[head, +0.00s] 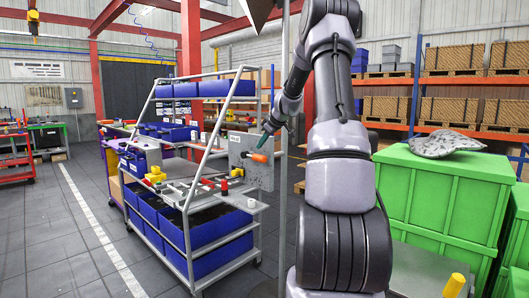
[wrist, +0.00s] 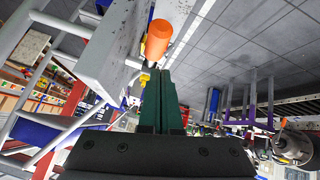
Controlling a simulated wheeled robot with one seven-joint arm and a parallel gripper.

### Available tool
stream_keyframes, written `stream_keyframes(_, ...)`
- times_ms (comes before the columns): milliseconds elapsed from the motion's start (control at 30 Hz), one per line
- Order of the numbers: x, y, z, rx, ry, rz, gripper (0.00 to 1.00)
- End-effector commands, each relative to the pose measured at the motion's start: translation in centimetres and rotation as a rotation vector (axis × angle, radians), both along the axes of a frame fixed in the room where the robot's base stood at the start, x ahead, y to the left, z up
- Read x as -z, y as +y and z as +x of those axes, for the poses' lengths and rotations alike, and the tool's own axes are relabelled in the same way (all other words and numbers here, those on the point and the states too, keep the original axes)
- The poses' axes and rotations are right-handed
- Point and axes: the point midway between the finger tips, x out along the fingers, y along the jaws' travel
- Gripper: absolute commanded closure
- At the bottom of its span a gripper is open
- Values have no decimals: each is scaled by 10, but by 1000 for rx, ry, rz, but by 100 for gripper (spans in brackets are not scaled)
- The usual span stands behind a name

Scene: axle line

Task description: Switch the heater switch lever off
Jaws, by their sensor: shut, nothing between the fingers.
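The heater switch lever has an orange grip (head: 260,157) that sticks out from a grey panel (head: 239,146) on the side of the metal rack. In the wrist view the orange grip (wrist: 157,40) is just beyond my fingertips, beside the grey panel (wrist: 112,42). My gripper (head: 262,143) has dark green fingers. They are shut together and empty, close to the orange grip in the head view. In the wrist view my gripper (wrist: 159,75) points at the grip's lower end. I cannot tell whether they touch. The lever's pivot is mostly hidden.
The rack holds blue bins (head: 217,255) on its lower shelf and small parts, including a yellow block (head: 155,174), on its middle shelf. Green crates (head: 440,190) with a grey lump (head: 445,143) stand at the right. The floor left of the rack is clear.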

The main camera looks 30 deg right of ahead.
Motion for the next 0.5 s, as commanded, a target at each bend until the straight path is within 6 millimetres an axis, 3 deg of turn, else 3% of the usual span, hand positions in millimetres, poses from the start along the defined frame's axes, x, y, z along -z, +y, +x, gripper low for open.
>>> stream_keyframes(300,-18,-17,-61,2,-5,1,100)
stream_keyframes(500,-24,-23,-85,-1,-4,2,100)
